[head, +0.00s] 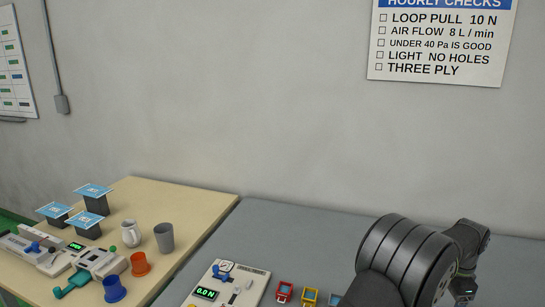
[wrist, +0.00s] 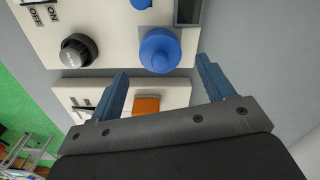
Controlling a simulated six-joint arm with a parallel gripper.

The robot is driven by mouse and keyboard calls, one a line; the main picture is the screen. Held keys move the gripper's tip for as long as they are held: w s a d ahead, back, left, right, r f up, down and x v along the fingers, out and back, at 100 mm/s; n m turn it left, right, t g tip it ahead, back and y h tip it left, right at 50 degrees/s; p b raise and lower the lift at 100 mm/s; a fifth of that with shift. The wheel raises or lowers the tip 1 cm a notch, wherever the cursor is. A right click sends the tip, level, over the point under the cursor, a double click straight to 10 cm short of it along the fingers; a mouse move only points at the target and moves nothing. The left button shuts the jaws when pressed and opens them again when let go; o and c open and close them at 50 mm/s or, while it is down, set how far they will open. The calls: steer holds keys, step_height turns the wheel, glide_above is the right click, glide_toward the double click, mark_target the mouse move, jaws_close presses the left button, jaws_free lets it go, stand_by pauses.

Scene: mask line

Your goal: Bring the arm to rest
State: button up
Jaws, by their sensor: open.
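My arm (head: 415,262) shows at the lower right of the head view, in front of the grey bench. My gripper's fingers cannot be made out there. In the wrist view my gripper (wrist: 162,70) is open, its two blue fingers spread apart with nothing held between them. A round blue knob (wrist: 160,50) on a pale panel shows just beyond the fingertips. An orange block (wrist: 146,105) shows between the fingers, nearer the palm. I cannot tell how far the fingers are from the panel.
A black dial (wrist: 78,50) is left of the knob. On the wooden table stand a grey cup (head: 164,237), a white jug (head: 131,233), an orange cup (head: 140,264) and a blue cup (head: 114,289). A gauge panel (head: 232,286) sits on the grey bench (head: 290,233).

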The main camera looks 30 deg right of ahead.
step_height(320, 180, up, 7)
step_height(320, 180, down, 12)
steer(key=shift+r, duration=0.1)
steer(key=r, duration=0.3)
steer(key=s+r, duration=0.1)
steer(key=r, duration=0.1)
steer(key=shift+a, duration=0.15)
steer(key=s+a+r, duration=0.4)
steer(key=s+a, duration=0.3)
steer(key=s, duration=0.2)
steer(key=s+a+r, duration=0.4)
steer(key=s+a, duration=0.2)
steer(key=s, duration=0.3)
steer(key=w+d+f, duration=0.1)
steer(key=w+f, duration=0.1)
steer(key=w, duration=0.1)
steer(key=w+d+f, duration=0.1)
steer(key=w+f, duration=0.1)
steer(key=w, duration=0.1)
steer(key=w+d+f, duration=0.2)
steer(key=w+f, duration=0.1)
steer(key=shift+w+f, duration=0.1)
steer(key=shift+w, duration=0.15)
steer(key=shift+w+d+f, duration=0.1)
steer(key=shift+w+f, duration=0.1)
steer(key=shift+f, duration=0.35)
steer(key=shift+w+d+f, duration=0.1)
steer(key=shift+w+f, duration=0.1)
steer(key=shift+f, duration=1.15)
